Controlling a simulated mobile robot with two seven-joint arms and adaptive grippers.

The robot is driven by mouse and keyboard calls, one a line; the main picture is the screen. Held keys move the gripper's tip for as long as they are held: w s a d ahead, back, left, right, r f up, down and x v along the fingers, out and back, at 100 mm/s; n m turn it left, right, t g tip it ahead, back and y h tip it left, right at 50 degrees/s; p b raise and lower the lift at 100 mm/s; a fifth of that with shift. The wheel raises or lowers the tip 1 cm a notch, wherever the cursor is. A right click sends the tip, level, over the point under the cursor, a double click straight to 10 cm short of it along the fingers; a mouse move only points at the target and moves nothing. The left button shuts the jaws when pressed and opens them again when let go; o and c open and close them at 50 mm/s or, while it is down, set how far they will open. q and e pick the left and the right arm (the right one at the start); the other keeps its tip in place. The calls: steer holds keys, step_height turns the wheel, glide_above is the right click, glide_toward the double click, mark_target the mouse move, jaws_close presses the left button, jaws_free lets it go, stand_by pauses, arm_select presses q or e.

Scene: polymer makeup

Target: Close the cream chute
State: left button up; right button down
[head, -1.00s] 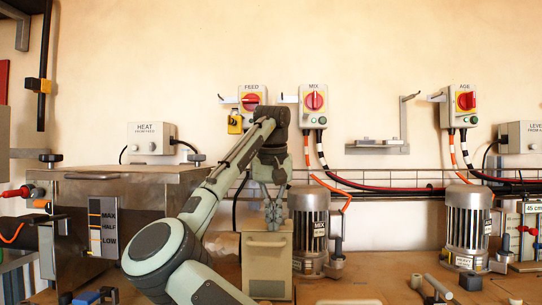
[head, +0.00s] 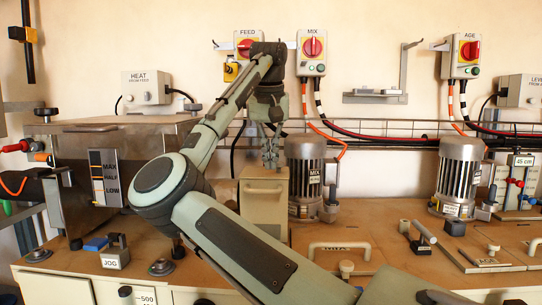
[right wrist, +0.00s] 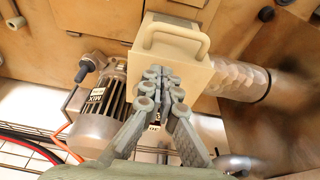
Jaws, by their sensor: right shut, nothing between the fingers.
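The cream chute (head: 262,210) is a cream box with a bar handle on its front face. It stands on the bench left of the MIX motor, and I cannot tell how far open it is. My right gripper (head: 270,160) points down at the chute's top, toward its back edge. In the right wrist view the right gripper (right wrist: 165,84) has its fingers together and empty, over the near edge of the chute (right wrist: 182,65). Whether the fingertips touch it is unclear. My left gripper is not in view.
The MIX motor (head: 305,175) stands close to the right of the chute. A metal tank (head: 150,150) is to the left. Switch boxes (head: 312,52) and cables line the wall behind.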

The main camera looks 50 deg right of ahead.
steer(key=v, duration=1.1)
steer(key=shift+r, duration=0.4)
steer(key=shift+f, duration=0.1)
